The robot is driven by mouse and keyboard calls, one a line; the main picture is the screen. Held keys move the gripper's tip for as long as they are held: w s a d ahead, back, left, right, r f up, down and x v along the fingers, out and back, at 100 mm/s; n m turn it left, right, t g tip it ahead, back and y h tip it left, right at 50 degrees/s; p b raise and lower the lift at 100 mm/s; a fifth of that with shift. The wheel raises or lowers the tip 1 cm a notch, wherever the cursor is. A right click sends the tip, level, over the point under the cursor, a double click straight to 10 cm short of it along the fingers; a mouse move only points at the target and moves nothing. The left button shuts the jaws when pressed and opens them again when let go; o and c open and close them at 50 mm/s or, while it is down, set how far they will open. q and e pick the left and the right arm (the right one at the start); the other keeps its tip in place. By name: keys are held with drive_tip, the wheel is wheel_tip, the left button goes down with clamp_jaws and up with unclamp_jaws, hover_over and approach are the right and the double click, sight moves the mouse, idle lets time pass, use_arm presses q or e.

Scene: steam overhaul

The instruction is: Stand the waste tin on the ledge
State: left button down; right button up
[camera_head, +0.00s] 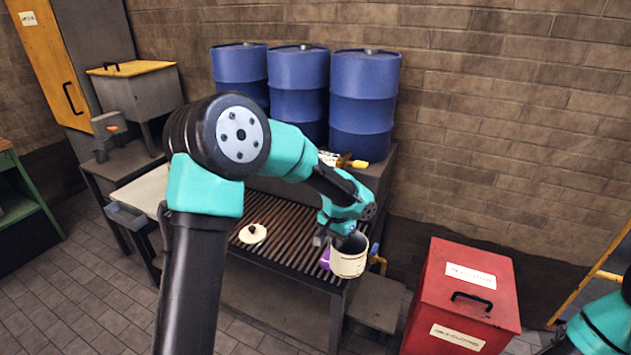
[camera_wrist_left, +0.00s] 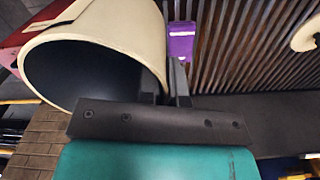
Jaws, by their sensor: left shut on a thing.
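The waste tin is a cream, open-topped tin (camera_head: 348,260) with a dark inside, near the front right corner of the slatted bench. It looks roughly upright in the head view. My left gripper (camera_head: 334,238) is shut on its wall near the rim, at the left side. In the wrist view the tin's wide mouth (camera_wrist_left: 92,75) fills the upper left, next to the fingers (camera_wrist_left: 172,88). I cannot tell whether its base touches the slats. A grey ledge (camera_head: 381,165) runs behind the bench under the blue drums. My right gripper is out of view.
A cream lid (camera_head: 252,233) lies on the slatted bench (camera_head: 285,245). A purple block (camera_head: 324,259) sits close beside the tin. Blue drums (camera_head: 364,95) stand at the back. A red bin (camera_head: 462,300) stands right. A low grey box (camera_head: 376,303) stands below the bench's right end.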

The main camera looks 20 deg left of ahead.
use_arm(q)
drive_tip(key=s+a+f+n, duration=0.1)
drive_tip(key=a+f+n, duration=0.3)
drive_tip(key=a+n, duration=0.3)
drive_tip(key=s+a+f+n, duration=0.2)
drive_tip(key=a+f+n, duration=0.2)
drive_tip(key=a+n, duration=0.4)
drive_tip(key=shift+s+a+n, duration=0.3)
drive_tip(key=shift+n, duration=2.7)
hover_over(282, 243)
drive_tip(key=shift+s+d+f, duration=0.1)
drive_tip(key=shift+s+f, duration=0.2)
drive_tip(key=shift+f, duration=0.35)
drive_tip(key=shift+w+f, duration=0.15)
drive_tip(key=shift+f, duration=0.75)
drive_tip(key=shift+w+f, duration=0.1)
drive_tip(key=shift+f, duration=0.8)
